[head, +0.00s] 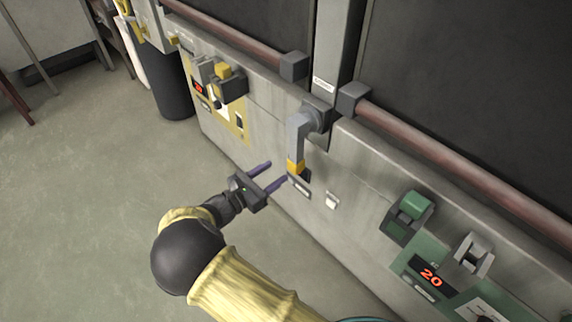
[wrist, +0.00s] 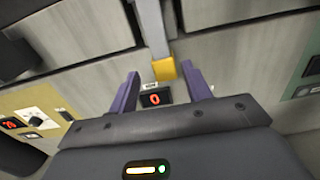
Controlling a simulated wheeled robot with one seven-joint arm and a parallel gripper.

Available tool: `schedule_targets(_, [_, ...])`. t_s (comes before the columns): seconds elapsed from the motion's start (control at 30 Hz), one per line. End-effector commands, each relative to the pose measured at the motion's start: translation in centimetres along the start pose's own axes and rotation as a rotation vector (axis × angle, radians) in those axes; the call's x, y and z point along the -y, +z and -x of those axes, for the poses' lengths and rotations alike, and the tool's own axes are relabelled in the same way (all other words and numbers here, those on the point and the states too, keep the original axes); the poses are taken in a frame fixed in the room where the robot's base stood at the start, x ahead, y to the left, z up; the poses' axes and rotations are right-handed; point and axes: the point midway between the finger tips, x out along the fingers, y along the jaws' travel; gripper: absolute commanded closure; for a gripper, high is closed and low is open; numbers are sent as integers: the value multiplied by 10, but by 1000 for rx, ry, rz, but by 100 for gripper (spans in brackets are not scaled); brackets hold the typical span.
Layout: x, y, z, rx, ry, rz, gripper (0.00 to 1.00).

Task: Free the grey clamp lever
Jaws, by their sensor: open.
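The grey clamp lever (head: 300,137) hangs down from a dark pivot (head: 319,119) at the foot of the grey post on the machine front. Its lower end is a yellow block (head: 296,166). In the wrist view, the lever (wrist: 152,30) comes from the top, and its yellow end (wrist: 164,69) appears between my fingertips. My gripper (head: 277,172) is open and empty, with its purple fingers pointing at the panel, just left of and below the yellow end. The wrist view shows both fingers (wrist: 159,72). No contact with the lever is visible.
A small display (wrist: 155,98) reading 0 sits below the lever. Left is a yellow control panel (head: 232,117) with a yellow-topped switch (head: 224,71). Right are a green-topped switch (head: 415,206), a grey rocker (head: 474,254) and a display reading 20 (head: 431,277). Floor at left is clear.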

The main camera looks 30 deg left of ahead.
Motion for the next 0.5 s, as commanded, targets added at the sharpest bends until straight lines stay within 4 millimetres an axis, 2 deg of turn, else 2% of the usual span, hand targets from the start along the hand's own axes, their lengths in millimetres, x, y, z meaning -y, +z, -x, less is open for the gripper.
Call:
schedule_targets(0.03, [-1, -1, 12, 0, 4, -2, 51])
schedule_targets(0.2, [-1, 0, 43, 0, 5, -2, 51])
schedule_targets(0.33, [-1, 0, 56, 1, 3, -2, 51])
schedule_targets(0.5, [-1, 1, 59, 1, 1, -2, 51])
